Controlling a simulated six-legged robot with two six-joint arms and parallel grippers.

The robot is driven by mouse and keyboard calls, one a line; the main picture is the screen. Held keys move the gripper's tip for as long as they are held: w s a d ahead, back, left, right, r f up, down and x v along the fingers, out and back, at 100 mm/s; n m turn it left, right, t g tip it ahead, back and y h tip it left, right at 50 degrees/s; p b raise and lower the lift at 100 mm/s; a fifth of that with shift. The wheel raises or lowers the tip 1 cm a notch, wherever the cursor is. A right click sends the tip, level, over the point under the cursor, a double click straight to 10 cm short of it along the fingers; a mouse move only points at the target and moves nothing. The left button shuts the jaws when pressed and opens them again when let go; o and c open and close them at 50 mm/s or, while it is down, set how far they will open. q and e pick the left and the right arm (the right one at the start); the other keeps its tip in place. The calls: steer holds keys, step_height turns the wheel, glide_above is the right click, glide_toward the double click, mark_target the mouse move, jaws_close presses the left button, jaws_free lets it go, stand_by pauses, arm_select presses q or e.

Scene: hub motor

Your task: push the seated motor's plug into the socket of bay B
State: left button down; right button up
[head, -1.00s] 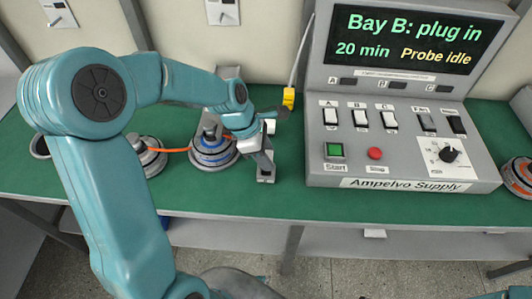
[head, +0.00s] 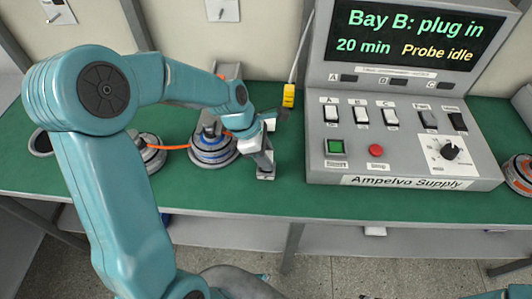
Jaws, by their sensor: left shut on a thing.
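A motor with a blue ring (head: 212,153) sits on the green bench, left of my left gripper. An orange cable (head: 172,147) runs to it from the left, and a short orange piece shows again by my wrist. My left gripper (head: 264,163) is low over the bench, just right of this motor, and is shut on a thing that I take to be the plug. The plug itself and the socket of bay B are hidden by the gripper and wrist, so I cannot tell whether they touch. My right gripper is not in view.
The supply console (head: 405,150) stands to the right; its screen (head: 410,38) reads "Bay B: plug in". A yellow connector (head: 288,95) hangs on a cable beside it. A grey motor part (head: 150,157) is at left, an orange-ringed one (head: 521,172) at far right.

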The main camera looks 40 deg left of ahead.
arm_select(q)
steer(key=shift+f, duration=0.3)
steer(key=shift+f, duration=0.25)
steer(key=shift+f+p, duration=0.55)
steer(key=shift+f, duration=0.05)
stand_by(3.6)
steer(key=c, duration=0.6)
jaws_free()
steer(key=shift+o, duration=0.2)
steer(key=p+v, duration=0.1)
steer(key=v, duration=1.5)
steer(key=shift+r, duration=0.2)
steer(key=shift+w, duration=0.1)
